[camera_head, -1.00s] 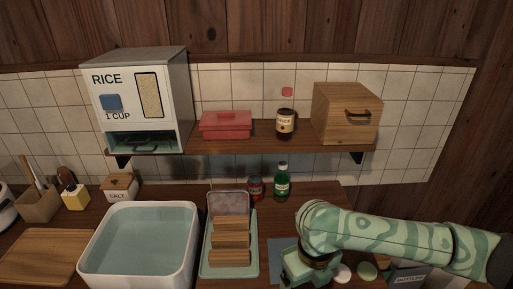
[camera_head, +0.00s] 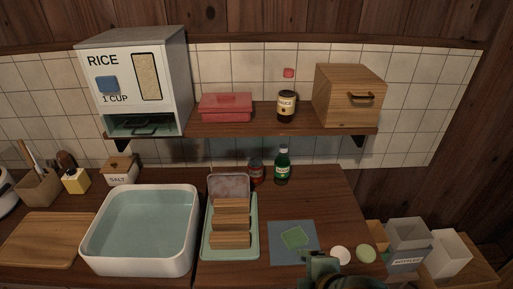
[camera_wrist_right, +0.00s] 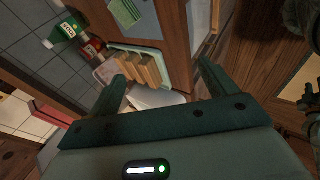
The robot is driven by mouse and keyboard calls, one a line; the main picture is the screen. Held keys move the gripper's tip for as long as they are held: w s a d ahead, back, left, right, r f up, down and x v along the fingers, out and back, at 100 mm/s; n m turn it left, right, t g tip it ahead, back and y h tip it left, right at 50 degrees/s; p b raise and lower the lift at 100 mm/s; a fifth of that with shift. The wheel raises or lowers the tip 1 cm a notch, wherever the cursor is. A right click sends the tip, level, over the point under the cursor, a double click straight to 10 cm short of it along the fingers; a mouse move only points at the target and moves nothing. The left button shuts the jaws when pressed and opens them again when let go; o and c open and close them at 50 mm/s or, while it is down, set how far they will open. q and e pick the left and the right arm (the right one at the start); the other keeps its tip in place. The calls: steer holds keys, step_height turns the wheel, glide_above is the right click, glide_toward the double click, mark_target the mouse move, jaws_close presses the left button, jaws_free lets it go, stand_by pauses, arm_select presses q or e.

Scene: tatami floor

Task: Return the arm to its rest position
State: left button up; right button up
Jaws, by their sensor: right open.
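My right arm shows only as a green-and-black part (camera_head: 325,270) at the bottom edge of the head view, over the front of the counter. Its gripper (camera_wrist_right: 160,85) shows in the right wrist view with the two green fingers spread apart and nothing between them. The counter, tilted in that view, lies beyond the fingers. My left gripper is not in view.
A water-filled white basin (camera_head: 187,232) and a green rack (camera_head: 211,246) with wooden blocks stand left of the mat. A green bottle (camera_head: 282,167) stands behind. A bin labelled bottles (camera_head: 407,245) stands at right. Two small round pieces (camera_head: 341,255) lie near the arm.

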steer(key=s+d+f+m+h, duration=0.2)
steer(key=s+d+m+h, duration=0.3)
steer(key=d, duration=0.5)
steer(key=s+d+f+m+h, duration=0.2)
steer(key=s+d+m, duration=0.35)
steer(key=d, duration=0.35)
steer(key=s+a+f+m+g+y, duration=0.1)
steer(key=s+a+f+g, duration=0.1)
steer(key=f, duration=1.1)
steer(key=s+a+f+m+g+y, duration=0.1)
steer(key=s+a+f+g+y, duration=0.15)
steer(key=f, duration=0.95)
steer(key=s+f+m+g, duration=0.2)
steer(key=s+f, duration=1.2)
steer(key=s, duration=0.5)
steer(key=shift+d+f, duration=0.15)
steer(key=shift+d, duration=0.1)
steer(key=shift+y, duration=0.25)
steer(key=shift+c, duration=0.4)
